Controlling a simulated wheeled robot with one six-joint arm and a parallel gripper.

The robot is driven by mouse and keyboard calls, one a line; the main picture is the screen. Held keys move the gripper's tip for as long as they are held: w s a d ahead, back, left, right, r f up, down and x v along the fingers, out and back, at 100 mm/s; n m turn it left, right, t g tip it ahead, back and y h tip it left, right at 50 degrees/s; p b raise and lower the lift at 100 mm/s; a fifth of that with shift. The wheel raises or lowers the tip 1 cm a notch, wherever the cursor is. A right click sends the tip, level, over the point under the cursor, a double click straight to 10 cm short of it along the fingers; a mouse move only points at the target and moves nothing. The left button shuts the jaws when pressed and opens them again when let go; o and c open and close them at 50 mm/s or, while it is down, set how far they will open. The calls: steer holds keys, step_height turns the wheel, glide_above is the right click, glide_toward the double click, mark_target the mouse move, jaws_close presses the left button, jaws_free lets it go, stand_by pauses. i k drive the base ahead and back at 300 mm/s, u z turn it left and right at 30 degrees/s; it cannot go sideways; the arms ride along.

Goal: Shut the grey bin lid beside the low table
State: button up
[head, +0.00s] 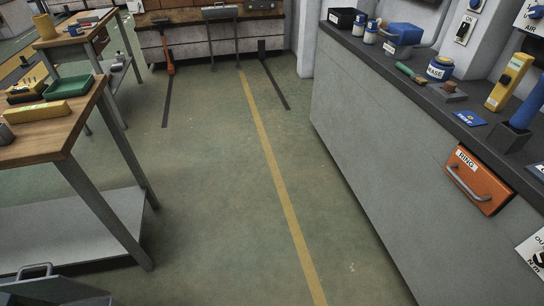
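A dark grey shape with a lighter bar handle (35,268) shows at the bottom left corner, cut off by the picture edge. It may be the bin and its lid, but I cannot tell whether the lid is open or shut. It stands at the foot of a wood-topped table (45,146) with grey legs and a low grey shelf (75,232). I cannot tell whether this is the low table. My gripper is not in view.
Green floor with a yellow line (272,158) is clear in the middle. A long grey counter (375,150) with jars, tools and an orange "RING" drawer (478,182) runs along the right. A workbench (185,42) stands at the back. A green tray (69,86) is on the left table.

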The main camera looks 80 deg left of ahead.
mark_target(57, 289)
steer(key=z, duration=3.35)
steer(key=k, duration=2.9)
steer(key=z, duration=1.6)
steer(key=i, duration=0.4)
steer(key=u, duration=0.05)
